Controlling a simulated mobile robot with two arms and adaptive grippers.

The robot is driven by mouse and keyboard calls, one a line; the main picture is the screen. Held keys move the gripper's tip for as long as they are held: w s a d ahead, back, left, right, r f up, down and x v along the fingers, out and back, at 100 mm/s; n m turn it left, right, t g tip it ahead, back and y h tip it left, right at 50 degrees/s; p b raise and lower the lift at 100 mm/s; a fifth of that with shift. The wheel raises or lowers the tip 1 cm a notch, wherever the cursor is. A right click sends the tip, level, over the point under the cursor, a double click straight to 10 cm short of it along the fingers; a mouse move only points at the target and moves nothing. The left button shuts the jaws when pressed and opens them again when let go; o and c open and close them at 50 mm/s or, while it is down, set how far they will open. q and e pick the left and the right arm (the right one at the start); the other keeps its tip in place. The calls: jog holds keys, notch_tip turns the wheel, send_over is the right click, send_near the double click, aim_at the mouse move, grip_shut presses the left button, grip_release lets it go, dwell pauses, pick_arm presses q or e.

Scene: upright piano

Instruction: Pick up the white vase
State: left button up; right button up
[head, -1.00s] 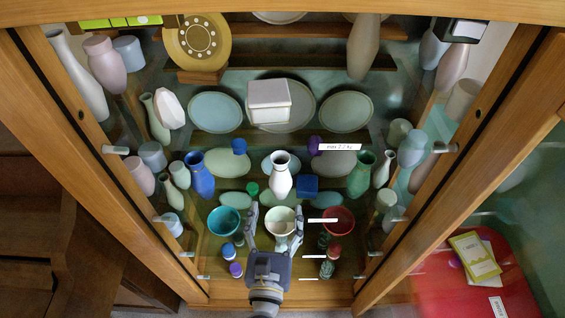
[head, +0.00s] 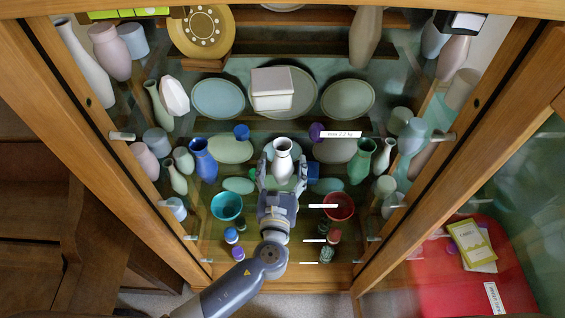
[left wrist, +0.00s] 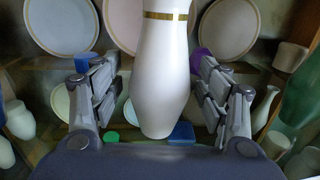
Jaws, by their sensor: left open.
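The white vase (head: 283,148) stands upright on a shelf inside the glass cabinet, in the middle of the head view. In the left wrist view the white vase (left wrist: 162,75), with a gold band near its neck, fills the middle. My left gripper (head: 283,172) reaches in from the front, with one finger on each side of the vase. In the left wrist view the gripper (left wrist: 163,92) is open around the vase, with gaps visible beside it. The vase's lower part is hidden by the gripper in the head view. My right gripper is not in view.
A blue vase (head: 202,160) stands left and a green vase (head: 362,160) right. A blue block (head: 312,171) is close to the right finger. A teal bowl (head: 227,206) and red bowl (head: 338,206) flank my arm. Plates (head: 219,98) stand behind; wooden door frames border both sides.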

pick_arm(q)
jog(key=c, duration=1.3)
